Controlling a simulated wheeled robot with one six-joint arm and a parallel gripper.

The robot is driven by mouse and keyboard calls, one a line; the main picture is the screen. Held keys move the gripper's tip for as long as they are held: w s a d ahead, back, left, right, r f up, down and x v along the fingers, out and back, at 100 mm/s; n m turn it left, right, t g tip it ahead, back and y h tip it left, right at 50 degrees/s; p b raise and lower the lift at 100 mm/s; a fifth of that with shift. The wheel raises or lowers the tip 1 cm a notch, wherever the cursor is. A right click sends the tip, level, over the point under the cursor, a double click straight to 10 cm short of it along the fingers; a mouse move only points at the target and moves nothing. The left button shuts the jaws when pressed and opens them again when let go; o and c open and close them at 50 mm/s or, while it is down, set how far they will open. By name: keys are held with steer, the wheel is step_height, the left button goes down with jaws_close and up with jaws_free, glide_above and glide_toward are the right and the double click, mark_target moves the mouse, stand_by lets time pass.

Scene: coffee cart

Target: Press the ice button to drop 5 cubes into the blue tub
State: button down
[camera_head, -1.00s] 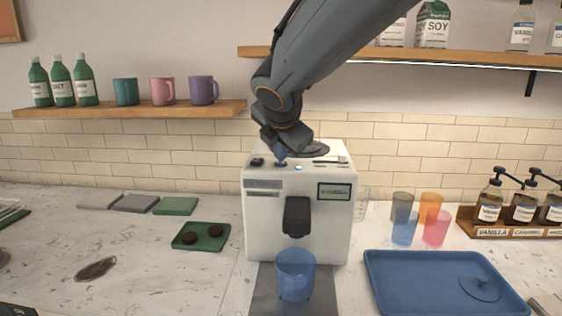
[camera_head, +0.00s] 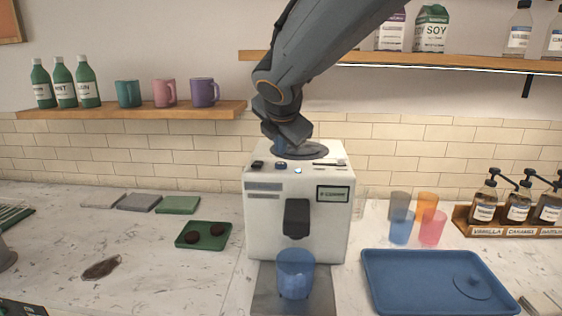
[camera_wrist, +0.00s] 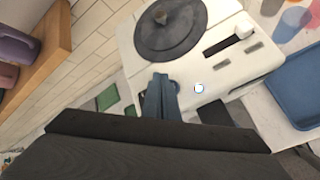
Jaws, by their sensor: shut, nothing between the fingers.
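The white ice machine (camera_head: 265,220) stands on the counter with a row of small controls along its top front edge. These include a dark button (camera_head: 257,165), a blue button (camera_head: 281,165) and a small lit spot (camera_head: 298,170), which also shows in the wrist view (camera_wrist: 199,88). The blue tub (camera_head: 295,275) stands upright under the black spout (camera_head: 296,217); I cannot tell whether cubes are inside. My gripper (camera_head: 280,147) is shut and empty, raised above the blue button. In the wrist view my fingers (camera_wrist: 161,95) partly cover the controls. The display's (camera_head: 333,194) text is too small to read.
A blue tray (camera_head: 385,290) and several coloured cups (camera_head: 401,230) are right of the machine. A green tray (camera_head: 203,237) with two dark discs is on the left. A shelf with mugs (camera_head: 130,109) and another shelf (camera_head: 455,60) hang behind.

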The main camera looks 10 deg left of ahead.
steer(key=shift+r+p, duration=2)
steer(key=shift+r, duration=0.15)
stand_by(0.9)
step_height(320, 180, up, 4)
steer(key=shift+f, duration=0.15)
steer(key=shift+f, duration=0.15)
steer(key=b, duration=0.7)
glide_above(281, 166)
step_height(281, 166, down, 6)
steer(key=shift+w+r, duration=0.15)
steer(key=shift+f+b, duration=0.95)
steer(key=shift+f, duration=0.45)
steer(key=shift+f, duration=0.1)
stand_by(0.7)
